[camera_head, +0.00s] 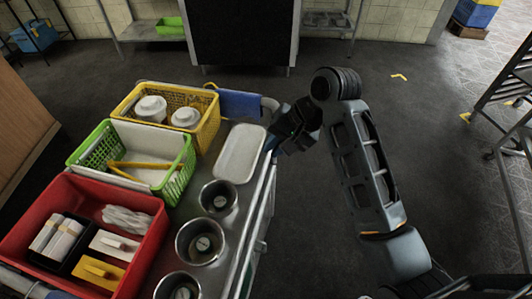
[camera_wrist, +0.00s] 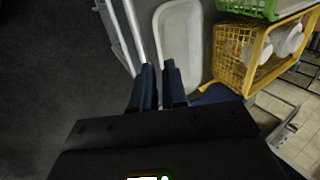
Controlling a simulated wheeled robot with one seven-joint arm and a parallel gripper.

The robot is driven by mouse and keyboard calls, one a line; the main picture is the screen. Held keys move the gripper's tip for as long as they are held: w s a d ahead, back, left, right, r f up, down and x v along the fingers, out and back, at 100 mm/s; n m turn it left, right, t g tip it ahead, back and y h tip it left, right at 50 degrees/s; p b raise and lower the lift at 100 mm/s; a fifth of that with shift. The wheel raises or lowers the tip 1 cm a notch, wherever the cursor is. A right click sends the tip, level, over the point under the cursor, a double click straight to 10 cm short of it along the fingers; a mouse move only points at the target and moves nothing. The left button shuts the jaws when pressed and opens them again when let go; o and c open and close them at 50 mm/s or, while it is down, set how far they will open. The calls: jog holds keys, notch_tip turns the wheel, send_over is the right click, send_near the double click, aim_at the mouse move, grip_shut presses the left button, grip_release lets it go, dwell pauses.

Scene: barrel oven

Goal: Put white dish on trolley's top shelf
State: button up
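The white dish (camera_head: 240,153) is a shallow rectangular tray lying on the top of the trolley (camera_head: 235,230), near its right edge. In the wrist view the dish (camera_wrist: 182,35) is ahead of my fingers. My gripper (camera_head: 274,146) is at the dish's right side, over the trolley edge. In the wrist view the two fingers of my gripper (camera_wrist: 158,66) stand a small gap apart, with the dish's near left rim at their tips. I cannot tell whether they touch or clamp the rim.
A yellow basket (camera_head: 207,97) with white containers, a green basket (camera_head: 181,178) and a red crate (camera_head: 148,258) crowd the trolley's left side. Steel pots (camera_head: 218,198) stand close below the dish. A metal rack (camera_head: 510,85) is at right; the floor between is clear.

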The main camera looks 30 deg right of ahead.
jog(key=shift+s+d+r, duration=0.15)
jog(key=shift+r, duration=0.2)
jog(key=s+a+f+n+t+h, duration=0.1)
jog(key=s+a+f+t, duration=0.25)
jog(key=s, duration=0.55)
jog(key=s+a+f+n+t+h, duration=0.2)
jog(key=s+f, duration=0.2)
jog(key=s, duration=0.5)
jog(key=s+r+n+t, duration=0.5)
jog(key=s+r+n, duration=0.1)
jog(key=s+r, duration=0.9)
jog(key=shift+s+d+r+n+h, duration=0.3)
jog(key=shift+s+h, duration=0.1)
jog(key=shift+s, duration=0.65)
jog(key=shift+c, duration=0.2)
